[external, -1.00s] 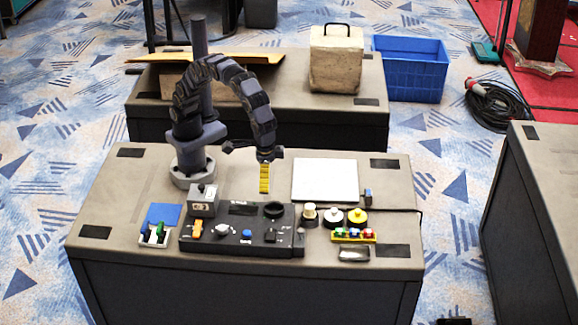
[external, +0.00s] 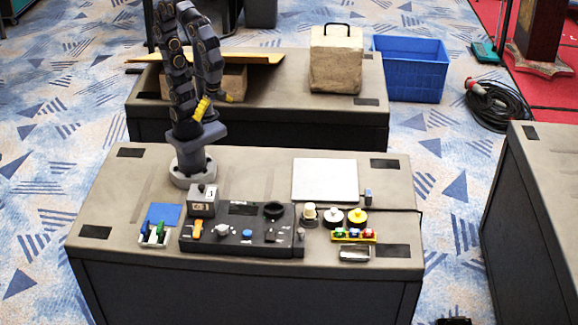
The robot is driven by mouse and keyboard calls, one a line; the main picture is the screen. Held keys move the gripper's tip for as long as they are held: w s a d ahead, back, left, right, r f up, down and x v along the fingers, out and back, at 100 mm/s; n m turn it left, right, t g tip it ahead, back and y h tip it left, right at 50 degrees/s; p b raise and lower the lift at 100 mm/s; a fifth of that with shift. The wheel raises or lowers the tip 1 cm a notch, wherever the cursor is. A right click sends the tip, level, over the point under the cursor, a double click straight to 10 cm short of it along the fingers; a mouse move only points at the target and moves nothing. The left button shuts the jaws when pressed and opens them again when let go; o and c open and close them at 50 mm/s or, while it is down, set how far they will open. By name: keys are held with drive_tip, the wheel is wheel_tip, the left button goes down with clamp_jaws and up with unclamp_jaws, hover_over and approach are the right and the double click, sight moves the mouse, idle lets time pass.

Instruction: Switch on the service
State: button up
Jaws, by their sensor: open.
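A black control panel (external: 187,245) lies along the front of the near table. It carries an orange switch (external: 196,230), a white knob (external: 222,230), a blue button (external: 247,235), a small dark switch (external: 271,235) and a dark round socket (external: 273,210). A small grey box (external: 202,203) with a knob on top stands at its back left. The labels are too small to read, so I cannot tell which control is the service one. My gripper (external: 213,107), with yellow fingers, is open and empty, drawn back high near my arm's base, well away from the panel.
A white plate (external: 325,180), white and yellow round pieces (external: 357,217) and a yellow rack (external: 354,235) of coloured pieces lie at the right. A blue pad (external: 163,215) and a small rack (external: 155,236) lie at the left. The table behind the panel is mostly clear.

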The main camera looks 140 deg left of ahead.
drive_tip(key=shift+m, duration=0.8)
drive_tip(key=s, duration=0.1)
drive_tip(key=s+f, duration=0.1)
drive_tip(key=s, duration=0.1)
drive_tip(key=s+f, duration=0.1)
drive_tip(key=s, duration=0.1)
drive_tip(key=shift+d, duration=0.15)
